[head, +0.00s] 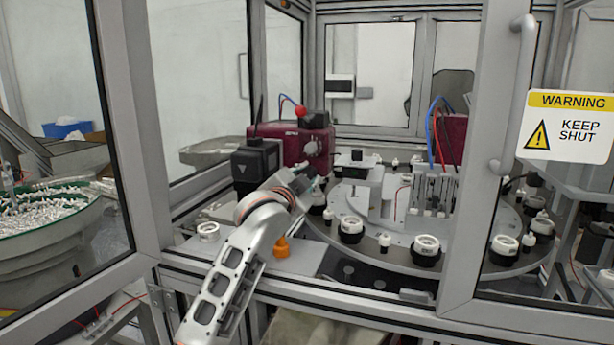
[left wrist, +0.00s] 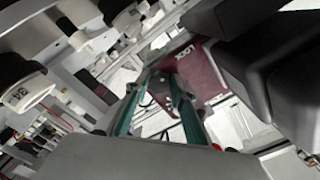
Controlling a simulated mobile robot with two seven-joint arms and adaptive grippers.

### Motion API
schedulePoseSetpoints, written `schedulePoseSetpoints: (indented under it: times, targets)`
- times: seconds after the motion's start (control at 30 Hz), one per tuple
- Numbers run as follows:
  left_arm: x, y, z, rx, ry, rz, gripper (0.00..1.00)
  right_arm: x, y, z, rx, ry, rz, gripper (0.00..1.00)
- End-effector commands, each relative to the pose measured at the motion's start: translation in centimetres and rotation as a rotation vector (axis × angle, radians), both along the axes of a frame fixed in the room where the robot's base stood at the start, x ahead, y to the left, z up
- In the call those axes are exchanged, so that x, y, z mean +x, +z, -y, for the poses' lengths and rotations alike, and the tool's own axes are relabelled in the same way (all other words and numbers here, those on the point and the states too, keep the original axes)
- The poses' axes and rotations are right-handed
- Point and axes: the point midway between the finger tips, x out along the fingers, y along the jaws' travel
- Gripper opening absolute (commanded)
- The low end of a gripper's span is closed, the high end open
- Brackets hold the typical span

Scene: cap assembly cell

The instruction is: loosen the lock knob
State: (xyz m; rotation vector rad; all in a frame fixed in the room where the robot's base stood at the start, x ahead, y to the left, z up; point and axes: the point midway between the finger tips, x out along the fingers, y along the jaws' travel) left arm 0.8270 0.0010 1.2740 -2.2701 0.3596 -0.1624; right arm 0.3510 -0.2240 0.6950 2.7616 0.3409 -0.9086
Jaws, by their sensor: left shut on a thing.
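My left gripper (head: 317,184) reaches in from the left, in front of the maroon unit (head: 282,143) and beside the round table. In the left wrist view its two green-edged fingers (left wrist: 160,85) are shut on a small dark grey thing that I take to be the lock knob (left wrist: 159,88); the maroon body shows just behind it. The knob's shape and how far it is turned are hard to tell. In the head view the gripper hides the held part. My right gripper is in neither view.
The round table (head: 385,258) carries several black holders with white rings. An orange knob (head: 281,248) stands on the plate below my arm. A black box (head: 256,165) stands close behind my wrist. Door frames (head: 484,150) flank the opening.

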Motion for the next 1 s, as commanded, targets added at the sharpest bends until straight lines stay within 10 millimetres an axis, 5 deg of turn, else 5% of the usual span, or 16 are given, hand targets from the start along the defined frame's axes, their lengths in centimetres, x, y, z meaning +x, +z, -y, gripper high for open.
schedulePoseSetpoints:
  times: [0.83,0.87,0.9,1.0]
  targets:
    - [-0.02,-0.04,0.07,-0.139,0.0,-0.045,0.02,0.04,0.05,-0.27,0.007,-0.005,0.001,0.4]
    - [-0.02,-0.03,0.07,-0.139,0.0,-0.045,0.26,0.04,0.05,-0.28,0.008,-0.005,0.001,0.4]
    - [-0.02,-0.03,0.07,-0.138,0.0,-0.045,0.37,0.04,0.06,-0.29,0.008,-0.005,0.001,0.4]
    - [-0.02,-0.04,0.06,-0.138,0.0,-0.045,0.41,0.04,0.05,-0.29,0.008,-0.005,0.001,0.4]
